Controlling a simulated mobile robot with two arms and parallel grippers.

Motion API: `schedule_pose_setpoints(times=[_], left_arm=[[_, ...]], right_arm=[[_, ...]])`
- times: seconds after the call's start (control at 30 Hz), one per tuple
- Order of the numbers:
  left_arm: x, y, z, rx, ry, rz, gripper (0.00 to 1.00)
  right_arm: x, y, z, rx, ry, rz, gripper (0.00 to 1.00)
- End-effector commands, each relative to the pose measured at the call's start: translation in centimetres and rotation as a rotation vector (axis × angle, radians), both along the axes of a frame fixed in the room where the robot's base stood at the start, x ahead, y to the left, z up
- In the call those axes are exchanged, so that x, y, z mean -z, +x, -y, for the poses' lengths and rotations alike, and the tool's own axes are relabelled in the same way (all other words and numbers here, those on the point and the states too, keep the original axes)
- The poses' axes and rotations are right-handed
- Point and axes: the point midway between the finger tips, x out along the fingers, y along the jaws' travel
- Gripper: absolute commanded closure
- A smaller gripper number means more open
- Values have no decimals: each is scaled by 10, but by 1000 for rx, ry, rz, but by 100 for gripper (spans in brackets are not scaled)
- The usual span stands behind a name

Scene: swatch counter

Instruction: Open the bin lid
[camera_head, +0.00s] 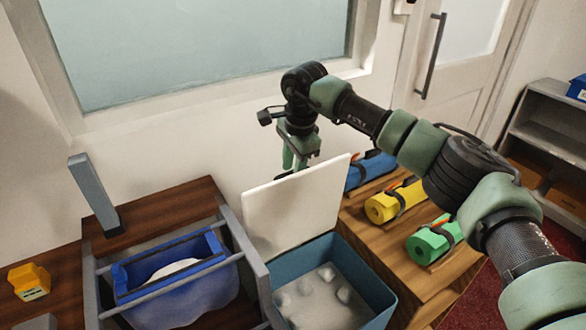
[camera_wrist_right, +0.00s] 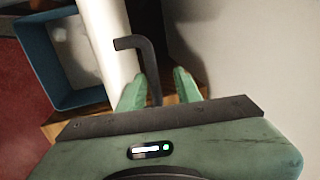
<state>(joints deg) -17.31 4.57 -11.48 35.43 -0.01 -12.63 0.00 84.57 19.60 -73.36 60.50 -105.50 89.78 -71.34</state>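The teal bin (camera_head: 378,293) stands at the bottom centre of the head view, its mouth uncovered. Its white lid (camera_head: 290,210) stands steeply raised at the back edge; in the right wrist view the lid (camera_wrist_right: 108,35) shows nearly edge-on. A dark bent handle (camera_wrist_right: 148,62) sticks out from the lid. My right gripper (camera_head: 293,158) is behind the lid, partly hidden by it. In the right wrist view its green fingers (camera_wrist_right: 159,78) are apart, with the handle in the gap, nearer the left finger. Whether it touches is unclear. My left gripper is out of view.
Several pale crumpled pieces (camera_head: 325,290) lie in the bin. A grey frame (camera_head: 245,250) holding a blue bag (camera_head: 195,290) stands left. Blue, yellow (camera_head: 383,207) and green (camera_head: 428,243) rolls lie right on a wooden counter, under my arm. The wall is close behind the gripper.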

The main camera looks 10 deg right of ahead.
Motion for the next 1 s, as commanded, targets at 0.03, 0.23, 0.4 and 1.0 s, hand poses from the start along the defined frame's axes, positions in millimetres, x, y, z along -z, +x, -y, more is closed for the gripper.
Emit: schedule_pose_setpoints(times=[0.03,0.23,0.4,1.0], left_arm=[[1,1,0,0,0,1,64],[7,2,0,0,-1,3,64],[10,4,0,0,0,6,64],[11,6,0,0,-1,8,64]], right_arm=[[-5,0,0,0,1,3,66],[-36,-5,3,0,1,4,66],[-61,-10,5,1,0,0,66],[-73,-13,6,1,-1,-3,66]])
